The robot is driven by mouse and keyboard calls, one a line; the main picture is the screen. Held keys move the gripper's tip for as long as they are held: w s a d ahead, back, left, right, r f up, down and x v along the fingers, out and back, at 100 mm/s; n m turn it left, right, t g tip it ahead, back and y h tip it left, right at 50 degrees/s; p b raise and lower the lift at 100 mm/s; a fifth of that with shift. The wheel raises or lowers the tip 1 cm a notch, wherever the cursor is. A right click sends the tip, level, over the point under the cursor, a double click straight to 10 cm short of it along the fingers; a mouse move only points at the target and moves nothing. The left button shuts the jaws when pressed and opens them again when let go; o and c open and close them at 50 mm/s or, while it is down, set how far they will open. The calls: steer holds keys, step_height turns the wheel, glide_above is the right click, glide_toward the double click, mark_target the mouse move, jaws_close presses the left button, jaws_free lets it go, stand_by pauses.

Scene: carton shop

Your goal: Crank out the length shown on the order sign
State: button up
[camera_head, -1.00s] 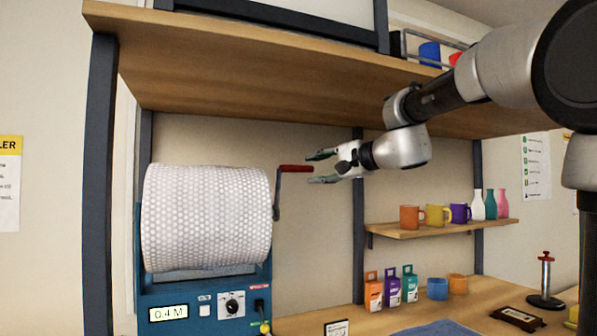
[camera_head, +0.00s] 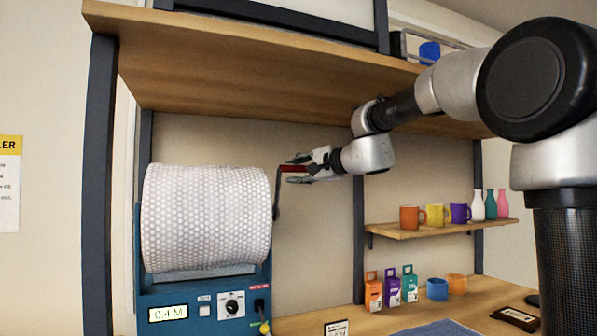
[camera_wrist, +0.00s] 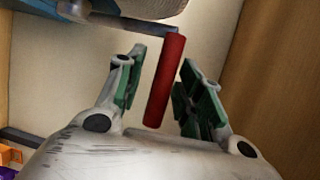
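The roll machine holds a white bubble-textured roll (camera_head: 206,217) on a blue frame. Its display (camera_head: 168,313) reads 0.4 M. A crank (camera_head: 277,194) on the roll's right side has a red handle (camera_wrist: 166,80) pointing sideways to the right. My gripper (camera_head: 296,171) is at the handle, with its fingers around it. In the wrist view the red handle lies between the two green-padded fingers (camera_wrist: 160,88), with gaps on both sides, so my gripper is open. No order sign is readable here.
A wooden shelf (camera_head: 270,70) hangs close above my arm. A dark post (camera_head: 358,230) stands behind the gripper. Mugs and vases stand on a small shelf (camera_head: 435,230) at right. Small boxes (camera_head: 392,290) stand on the bench below.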

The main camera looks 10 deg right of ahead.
jaws_close()
steer(key=shift+f, duration=0.1)
steer(key=shift+s+f, duration=0.15)
steer(key=shift+f, duration=0.05)
